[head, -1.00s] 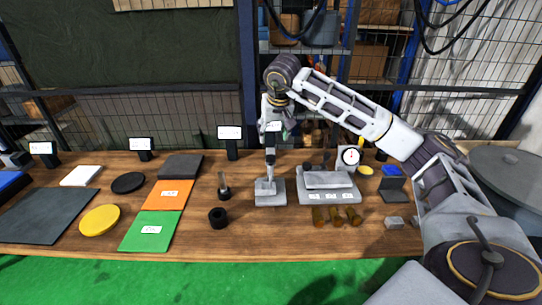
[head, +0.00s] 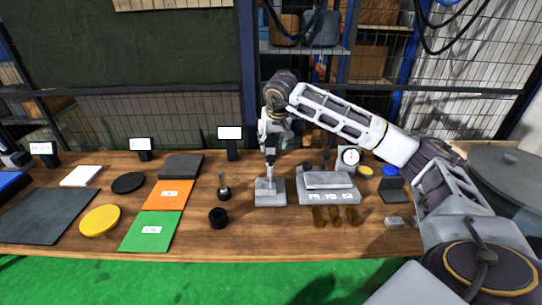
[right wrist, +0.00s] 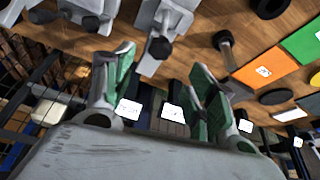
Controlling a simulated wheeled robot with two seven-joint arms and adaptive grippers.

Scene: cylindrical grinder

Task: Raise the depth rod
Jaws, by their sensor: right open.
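A depth gauge stand with a grey base (head: 270,198) and a slim upright post stands at mid-table in the head view. I cannot clearly make out the depth rod on it. My right gripper (head: 274,133) hangs above and behind the top of the post. In the right wrist view the green-padded fingers of my right gripper (right wrist: 163,60) are spread apart and empty. The grey stand (right wrist: 150,62) with a black knob (right wrist: 160,48) shows beyond the fingertips, between them in the picture. My left gripper is not in view.
A grey plate fixture (head: 328,197) stands just right of the stand, with a dial gauge (head: 350,157) behind it. A black ring (head: 218,217) and a small post with a black base (head: 224,193) are on the left. The table's front strip is mostly clear.

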